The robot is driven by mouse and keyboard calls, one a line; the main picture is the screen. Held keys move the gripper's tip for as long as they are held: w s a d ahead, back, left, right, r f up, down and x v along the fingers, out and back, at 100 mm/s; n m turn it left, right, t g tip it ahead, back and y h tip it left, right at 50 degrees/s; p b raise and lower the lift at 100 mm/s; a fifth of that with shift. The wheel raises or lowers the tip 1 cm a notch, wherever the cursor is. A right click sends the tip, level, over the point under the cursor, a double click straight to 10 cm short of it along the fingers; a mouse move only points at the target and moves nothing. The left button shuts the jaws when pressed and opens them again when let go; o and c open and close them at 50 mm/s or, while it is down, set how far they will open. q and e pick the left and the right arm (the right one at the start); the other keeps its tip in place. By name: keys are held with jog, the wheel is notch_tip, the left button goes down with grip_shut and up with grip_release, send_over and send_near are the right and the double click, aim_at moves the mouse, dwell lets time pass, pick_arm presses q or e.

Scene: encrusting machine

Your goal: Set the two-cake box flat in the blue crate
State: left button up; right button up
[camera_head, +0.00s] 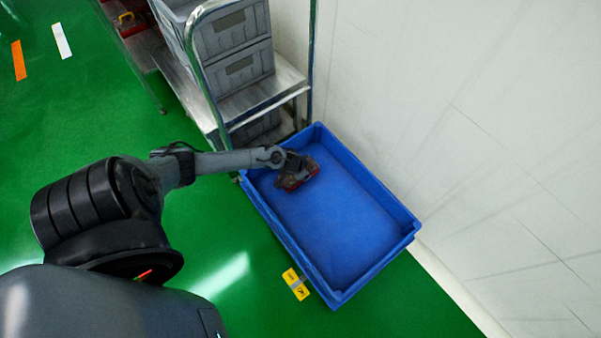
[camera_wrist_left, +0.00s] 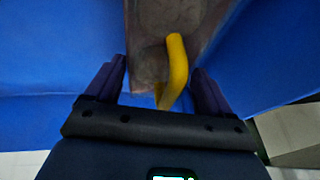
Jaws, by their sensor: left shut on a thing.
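The blue crate (camera_head: 340,222) stands on the floor against the white wall, and its blue surfaces also fill much of the left wrist view (camera_wrist_left: 60,60). My left gripper (camera_head: 291,168) is inside the outline of the crate, near its far left corner. It is shut on the two-cake box (camera_head: 297,182), a small dark box with red edges. In the left wrist view, the box's brownish top (camera_wrist_left: 150,50) and yellow handle (camera_wrist_left: 177,70) show between my fingers. Whether the box touches the crate floor, I cannot tell. My right gripper is not in view.
A metal rack (camera_head: 262,97) with grey bins (camera_head: 236,70) stands right behind the crate. A red box with a yellow handle (camera_head: 130,22) sits on a surface at the upper left. A yellow label (camera_head: 296,283) is at the crate's near left side. The rest of the crate is empty.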

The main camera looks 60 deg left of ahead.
pick_arm(q)
jog(key=shift+f, duration=0.7)
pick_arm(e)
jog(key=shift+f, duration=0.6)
pick_arm(q)
jog(key=shift+f, duration=0.15)
jog(key=o, duration=0.9)
jog(key=shift+r, duration=0.2)
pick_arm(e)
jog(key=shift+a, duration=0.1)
